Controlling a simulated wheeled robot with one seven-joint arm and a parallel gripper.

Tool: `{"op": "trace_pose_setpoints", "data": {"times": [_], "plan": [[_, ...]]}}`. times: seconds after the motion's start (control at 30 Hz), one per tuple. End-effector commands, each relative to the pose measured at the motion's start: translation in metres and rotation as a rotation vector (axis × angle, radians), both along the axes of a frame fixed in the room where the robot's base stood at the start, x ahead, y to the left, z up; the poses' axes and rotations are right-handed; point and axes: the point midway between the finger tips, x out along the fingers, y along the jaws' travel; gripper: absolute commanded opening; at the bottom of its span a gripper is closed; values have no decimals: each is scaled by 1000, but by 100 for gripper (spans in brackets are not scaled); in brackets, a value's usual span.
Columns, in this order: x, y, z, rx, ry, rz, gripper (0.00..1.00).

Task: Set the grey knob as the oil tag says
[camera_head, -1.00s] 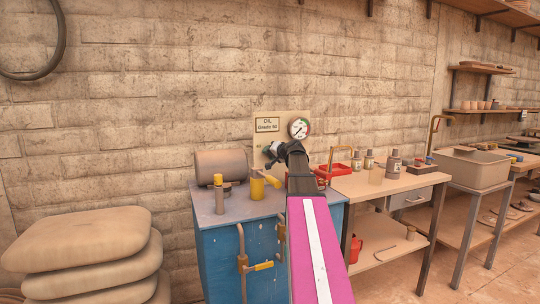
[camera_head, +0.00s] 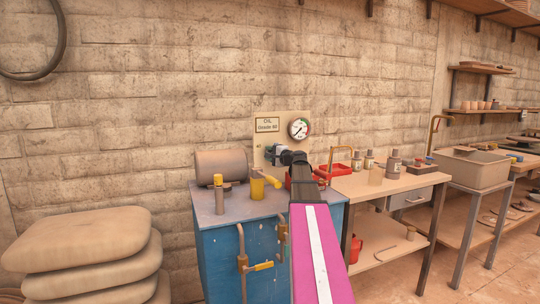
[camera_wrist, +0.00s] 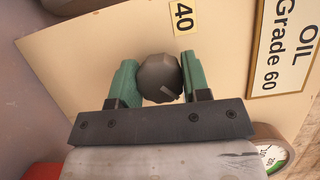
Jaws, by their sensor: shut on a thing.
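The grey knob (camera_wrist: 158,78) sits on a cream panel (camera_wrist: 70,75). My gripper (camera_wrist: 157,68) is shut on it, one green finger on each side. Other labels around the knob are hidden. The oil tag (camera_wrist: 285,45) reads "OIL Grade 60"; it also shows in the head view (camera_head: 267,125), above the knob. In the head view my gripper (camera_head: 273,153) is at the panel and largely covers the knob.
A round gauge (camera_head: 299,128) is on the panel, right of the tag. A bench with bottles (camera_head: 393,160) and a red tray (camera_head: 333,170) stands to the right.

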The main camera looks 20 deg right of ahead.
Motion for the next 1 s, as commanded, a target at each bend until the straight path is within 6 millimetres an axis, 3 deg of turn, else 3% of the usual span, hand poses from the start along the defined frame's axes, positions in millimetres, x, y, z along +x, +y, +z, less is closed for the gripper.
{"op": "trace_pose_setpoints", "data": {"times": [0.4, 0.9, 0.93, 1.0], "plan": [[0, 0, 0, 156, 6, -1, 20], [0, 0, -1, 169, 7, -2, 20], [0, 0, -1, 169, 7, -2, 53], [0, 0, -1, 169, 7, -2, 69]]}}
